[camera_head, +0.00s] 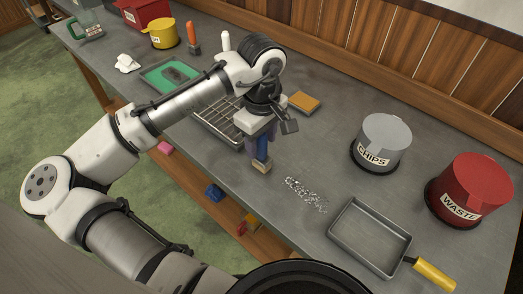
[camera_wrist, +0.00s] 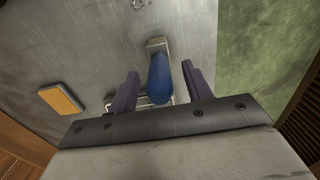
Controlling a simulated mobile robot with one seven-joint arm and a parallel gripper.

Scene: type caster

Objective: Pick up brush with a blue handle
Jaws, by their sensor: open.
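The brush with a blue handle stands roughly upright on the grey worktop near its front edge in the head view, with its tan base (camera_head: 262,167) down and its blue handle (camera_head: 262,148) up. My gripper (camera_head: 264,141) is directly above it, pointing down, and partly hides the handle. In the wrist view, the blue handle (camera_wrist: 160,82) lies between my two dark fingers, with a visible gap on each side. The gripper is open. The brush's base (camera_wrist: 157,44) shows beyond the fingertips.
A wire rack (camera_head: 222,121) is close by on the left, and an orange-yellow sponge-like block (camera_head: 304,102) lies behind. Metal shavings (camera_head: 305,194) and a dustpan (camera_head: 370,238) with yellow handle are to the right. CHIPS (camera_head: 384,140) and WASTE (camera_head: 470,188) bins stand behind them.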

